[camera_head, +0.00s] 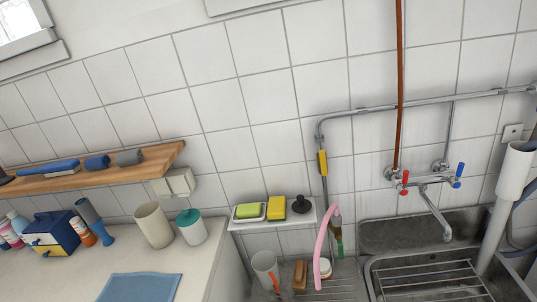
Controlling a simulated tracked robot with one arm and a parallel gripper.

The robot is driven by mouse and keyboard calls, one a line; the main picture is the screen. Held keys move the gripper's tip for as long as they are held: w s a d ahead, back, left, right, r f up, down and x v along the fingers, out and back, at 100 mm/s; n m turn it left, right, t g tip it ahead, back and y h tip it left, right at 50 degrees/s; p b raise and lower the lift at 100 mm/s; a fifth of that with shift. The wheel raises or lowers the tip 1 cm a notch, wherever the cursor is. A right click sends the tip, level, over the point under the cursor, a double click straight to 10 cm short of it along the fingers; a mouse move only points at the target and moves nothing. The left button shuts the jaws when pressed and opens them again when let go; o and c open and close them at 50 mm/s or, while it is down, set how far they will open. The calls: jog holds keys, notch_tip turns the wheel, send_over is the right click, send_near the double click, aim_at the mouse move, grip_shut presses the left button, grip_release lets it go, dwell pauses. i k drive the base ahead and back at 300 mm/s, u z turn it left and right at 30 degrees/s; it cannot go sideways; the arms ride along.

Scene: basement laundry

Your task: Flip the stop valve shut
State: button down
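The stop valve appears to be the fitting with a yellow lever (322,163) on the thin grey vertical pipe left of the sink tap. The lever is upright and lies along the pipe. The valve body behind it is too small to make out. My gripper is not in view.
A small white shelf (250,224) with soap, a yellow sponge (276,208) and a dark knob-like item sits left of the pipe. A pink hose (321,245) curves below the lever. A wall tap (430,181) with red and blue handles is right, above the metal sink (390,237).

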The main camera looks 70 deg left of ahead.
aim_at(322, 156)
jog(key=u, duration=0.5)
jog(key=i, duration=0.85)
jog(key=u, duration=0.5)
jog(key=k, duration=0.85)
jog(key=u, duration=0.2)
jog(key=i, duration=0.85)
jog(key=z, duration=0.1)
